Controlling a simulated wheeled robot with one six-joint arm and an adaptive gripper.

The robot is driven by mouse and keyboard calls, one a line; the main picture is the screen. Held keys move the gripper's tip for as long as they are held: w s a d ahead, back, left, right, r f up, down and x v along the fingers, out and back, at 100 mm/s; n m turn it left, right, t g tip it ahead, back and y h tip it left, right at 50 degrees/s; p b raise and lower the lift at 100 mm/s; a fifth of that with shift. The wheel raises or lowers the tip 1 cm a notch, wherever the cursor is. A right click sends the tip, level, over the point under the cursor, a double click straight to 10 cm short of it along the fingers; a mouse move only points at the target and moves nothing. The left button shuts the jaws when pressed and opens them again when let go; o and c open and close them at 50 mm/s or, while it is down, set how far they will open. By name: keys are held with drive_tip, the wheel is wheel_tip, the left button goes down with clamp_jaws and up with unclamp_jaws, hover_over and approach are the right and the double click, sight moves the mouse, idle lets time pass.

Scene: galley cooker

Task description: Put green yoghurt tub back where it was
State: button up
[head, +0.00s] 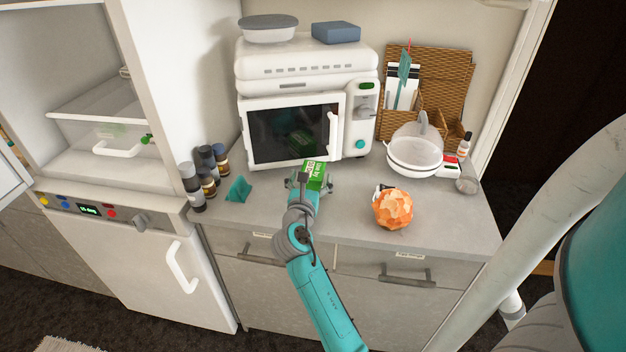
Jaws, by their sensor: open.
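A green object with white lettering (317,173), which looks like the yoghurt tub, is on the worktop side of my gripper, in front of the microwave. My gripper (311,183) is open, its fingers spread at either side of the green object's lower part. The gripper hides part of it; I cannot tell whether the fingers touch it or whether it rests on the worktop. The open fridge compartment (95,150) at the left has a clear drawer with a white handle, and a faint green thing shows in it.
The white microwave (292,133) stands close behind my gripper. Several dark-capped jars (192,187) and a teal cloth (238,189) are to the left. An orange faceted ball (393,210) and a white strainer bowl (414,158) are to the right. The worktop's front is mostly clear.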

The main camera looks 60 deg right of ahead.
sight(313, 169)
drive_tip(key=shift+x, duration=1.5)
drive_tip(key=shift+r, duration=0.1)
drive_tip(key=c, duration=1.4)
drive_tip(key=shift+c, duration=0.8)
drive_tip(key=shift+r, duration=0.15)
